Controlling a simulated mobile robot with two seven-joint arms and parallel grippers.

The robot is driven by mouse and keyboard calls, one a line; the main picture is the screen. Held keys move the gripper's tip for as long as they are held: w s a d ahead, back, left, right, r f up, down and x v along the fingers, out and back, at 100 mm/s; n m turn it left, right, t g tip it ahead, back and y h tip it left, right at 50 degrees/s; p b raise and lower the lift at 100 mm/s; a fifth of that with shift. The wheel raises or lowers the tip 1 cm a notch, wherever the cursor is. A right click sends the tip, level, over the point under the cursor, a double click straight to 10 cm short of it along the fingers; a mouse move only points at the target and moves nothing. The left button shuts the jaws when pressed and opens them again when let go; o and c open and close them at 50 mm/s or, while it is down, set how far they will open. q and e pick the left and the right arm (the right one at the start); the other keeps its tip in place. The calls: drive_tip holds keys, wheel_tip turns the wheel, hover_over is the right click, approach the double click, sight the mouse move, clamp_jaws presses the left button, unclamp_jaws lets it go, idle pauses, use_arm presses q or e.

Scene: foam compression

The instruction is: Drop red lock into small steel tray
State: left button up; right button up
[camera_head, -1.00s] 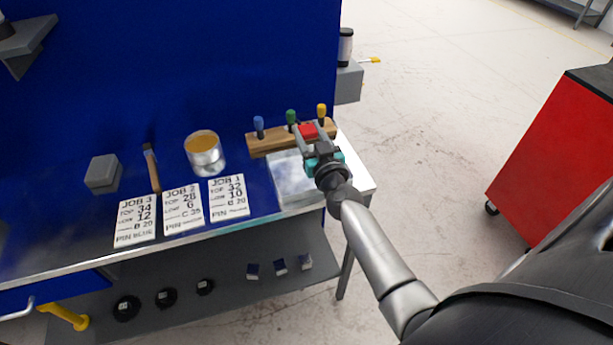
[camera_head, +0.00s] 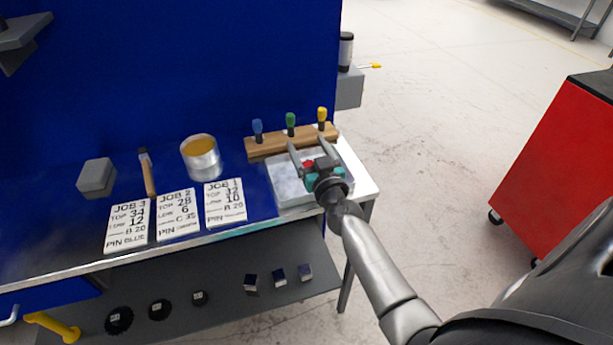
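The red lock (camera_head: 308,164) shows as a small red patch between and below the fingers of my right gripper (camera_head: 308,143), close to the palm in the picture. It appears to be down in the small steel tray (camera_head: 285,187), though the gripper partly hides it. The tray is a shallow, light grey box at the bench's right end. My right gripper is over the tray, its two fingers spread apart with nothing visible between the tips. My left gripper is not in view.
A wooden rack (camera_head: 262,146) with blue, green and yellow-handled pins stands just behind the tray. Job cards (camera_head: 225,203), a can (camera_head: 200,157), a brush (camera_head: 147,172) and a grey block (camera_head: 97,177) lie to the left. A red cabinet (camera_head: 560,165) stands at right.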

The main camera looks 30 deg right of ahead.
drive_tip(key=shift+s, duration=0.1)
drive_tip(key=p+v, duration=0.1)
drive_tip(key=v, duration=1.4)
drive_tip(key=shift+d, duration=0.1)
drive_tip(key=s+a+f+n+g+y, duration=0.1)
drive_tip(key=s+a+f+g+y, duration=0.15)
drive_tip(key=f, duration=0.75)
drive_tip(key=s+a+f+n+g+y, duration=0.1)
drive_tip(key=s+a+f+g, duration=0.25)
drive_tip(key=f, duration=0.65)
drive_tip(key=s+a+f+n+g+y, duration=0.1)
drive_tip(key=s+a+f+g, duration=0.2)
drive_tip(key=f, duration=0.6)
drive_tip(key=s+f+g, duration=0.2)
drive_tip(key=s+f, duration=0.2)
drive_tip(key=s, duration=0.4)
drive_tip(key=s+f+n+g, duration=0.1)
drive_tip(key=s+f+g, duration=0.2)
drive_tip(key=s+f, duration=0.2)
drive_tip(key=s+f+n+g, duration=0.1)
drive_tip(key=s+f, duration=0.4)
drive_tip(key=s, duration=0.6)
drive_tip(key=shift+s+a+g, duration=0.25)
drive_tip(key=shift+a+g, duration=0.05)
drive_tip(key=shift+g, duration=0.4)
